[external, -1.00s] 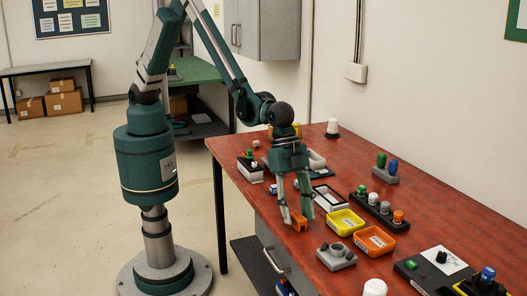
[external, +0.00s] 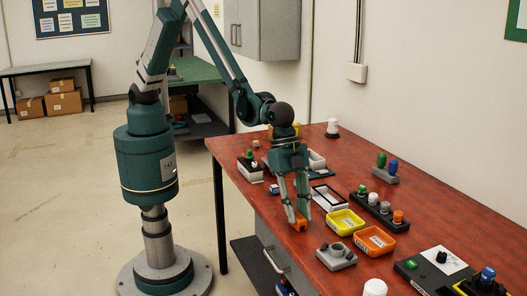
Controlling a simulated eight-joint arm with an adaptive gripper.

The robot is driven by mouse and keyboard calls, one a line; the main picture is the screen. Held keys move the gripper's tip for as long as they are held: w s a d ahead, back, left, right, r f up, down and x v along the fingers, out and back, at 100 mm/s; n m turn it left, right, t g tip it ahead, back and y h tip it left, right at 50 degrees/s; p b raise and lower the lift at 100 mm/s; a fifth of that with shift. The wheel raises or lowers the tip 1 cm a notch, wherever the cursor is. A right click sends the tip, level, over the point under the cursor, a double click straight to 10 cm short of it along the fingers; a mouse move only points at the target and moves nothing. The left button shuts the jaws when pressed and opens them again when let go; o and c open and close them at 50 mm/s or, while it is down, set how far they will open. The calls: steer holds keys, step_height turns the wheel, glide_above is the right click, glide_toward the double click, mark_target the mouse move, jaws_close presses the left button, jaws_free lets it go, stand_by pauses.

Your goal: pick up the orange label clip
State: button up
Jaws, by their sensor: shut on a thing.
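The orange label clip (external: 299,224) is a small orange piece near the front edge of the red table (external: 450,235). My gripper (external: 298,217) points down over it, with its fingers closed in on the clip. The fingertips hide part of the clip. I cannot tell whether the clip still touches the table top.
A yellow tray (external: 345,228) and an orange tray (external: 375,250) lie to the right of my gripper. A grey block with holes (external: 336,257) is in front. A dark rack with several coloured knobs (external: 380,208) stands behind the trays. A white-framed box (external: 326,198) is close behind my gripper.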

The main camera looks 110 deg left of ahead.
mark_target(297, 215)
steer(key=shift+r, duration=0.15)
step_height(297, 215, up, 10)
steer(key=shift+p, duration=0.4)
